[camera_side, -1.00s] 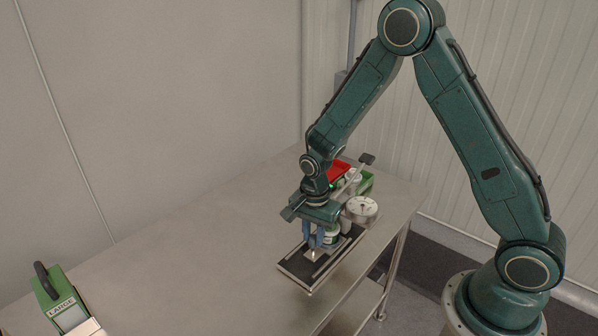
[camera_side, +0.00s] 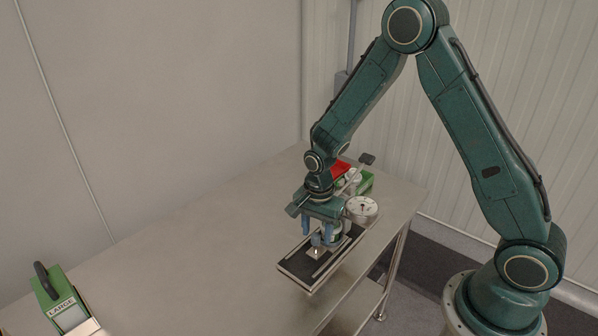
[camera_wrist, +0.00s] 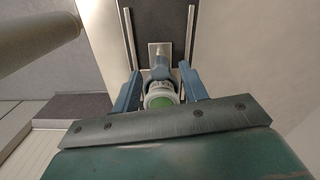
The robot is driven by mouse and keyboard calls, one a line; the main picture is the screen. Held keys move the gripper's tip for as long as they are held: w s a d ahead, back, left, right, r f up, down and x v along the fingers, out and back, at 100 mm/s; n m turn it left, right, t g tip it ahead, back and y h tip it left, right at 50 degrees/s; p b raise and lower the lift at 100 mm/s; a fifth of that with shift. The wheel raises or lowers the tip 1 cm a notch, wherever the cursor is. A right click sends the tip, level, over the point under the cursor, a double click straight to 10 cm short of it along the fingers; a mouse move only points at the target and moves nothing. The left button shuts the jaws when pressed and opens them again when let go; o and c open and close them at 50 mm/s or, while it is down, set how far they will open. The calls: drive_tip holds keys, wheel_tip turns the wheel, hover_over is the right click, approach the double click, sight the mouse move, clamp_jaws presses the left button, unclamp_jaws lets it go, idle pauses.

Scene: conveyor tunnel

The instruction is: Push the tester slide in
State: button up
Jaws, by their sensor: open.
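The tester's black base (camera_side: 296,263) with two metal rails lies near the table's right edge in the side view. The slide, a small pale plate (camera_side: 317,254) with a blue-grey knob (camera_side: 316,240), sits between the rails. The slide plate (camera_wrist: 153,48) and knob (camera_wrist: 160,64) also show in the wrist view. In the wrist view, my gripper (camera_wrist: 158,85) has clear gaps around the knob.
A round dial gauge (camera_side: 361,208) stands behind the base. A red bin (camera_side: 341,168) and a green bin (camera_side: 366,183) sit further back. A green carrier marked LARGE (camera_side: 53,298) stands at the front left. The middle of the table is clear.

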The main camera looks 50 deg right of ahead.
wheel_tip(320, 180, up, 14)
drive_tip(key=shift+f, duration=0.2)
idle(0.5)
